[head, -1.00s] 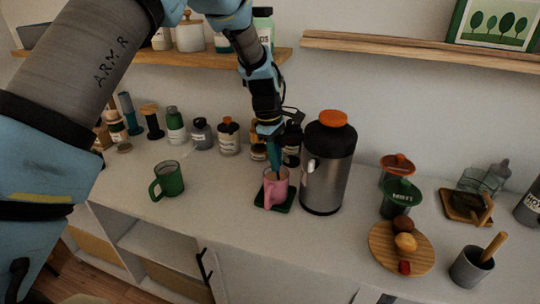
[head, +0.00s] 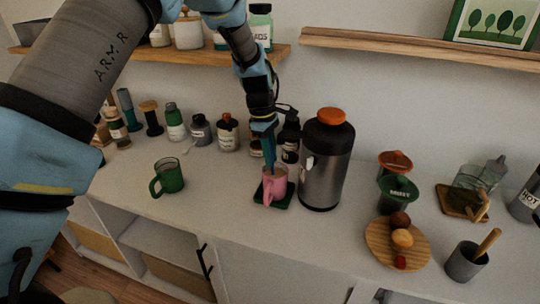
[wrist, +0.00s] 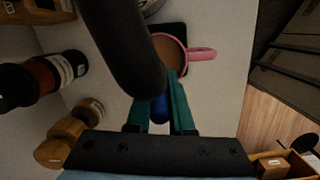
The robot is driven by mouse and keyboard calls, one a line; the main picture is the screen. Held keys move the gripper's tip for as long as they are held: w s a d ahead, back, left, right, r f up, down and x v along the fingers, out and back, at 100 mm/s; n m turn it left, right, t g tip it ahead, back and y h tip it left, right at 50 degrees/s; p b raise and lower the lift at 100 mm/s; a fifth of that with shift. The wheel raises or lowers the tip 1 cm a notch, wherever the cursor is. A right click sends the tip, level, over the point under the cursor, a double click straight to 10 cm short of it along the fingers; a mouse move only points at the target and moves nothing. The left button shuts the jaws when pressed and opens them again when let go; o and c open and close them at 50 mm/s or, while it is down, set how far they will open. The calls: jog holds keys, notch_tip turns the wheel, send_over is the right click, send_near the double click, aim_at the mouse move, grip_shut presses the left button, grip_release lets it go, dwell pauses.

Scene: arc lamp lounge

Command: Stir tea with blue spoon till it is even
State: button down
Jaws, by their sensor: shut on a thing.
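A pink mug (head: 275,187) stands on a dark green coaster (head: 287,203) in the head view. Brown tea (wrist: 168,48) shows inside it in the wrist view, with its pink handle (wrist: 203,54) to the right. My gripper (head: 268,150) is above the mug, pointing down. In the wrist view my gripper (wrist: 160,105) has teal fingers shut on the blue spoon (wrist: 158,110). The spoon's lower part reaches down into the mug; its tip is hidden. A dark rounded part covers some of the tea, so its evenness cannot be told.
A steel urn with an orange lid (head: 326,165) stands close right of the mug. A green mug (head: 168,177) is to the left, with several bottles and jars behind. A round wooden board (head: 381,249) and a grey cup (head: 463,264) are at right. Clear counter lies between the mugs.

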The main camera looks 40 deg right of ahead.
jog(key=shift+r+p, duration=1.95)
jog(key=shift+r, duration=1.9)
jog(key=shift+r, duration=0.1)
jog(key=shift+r, duration=2.4)
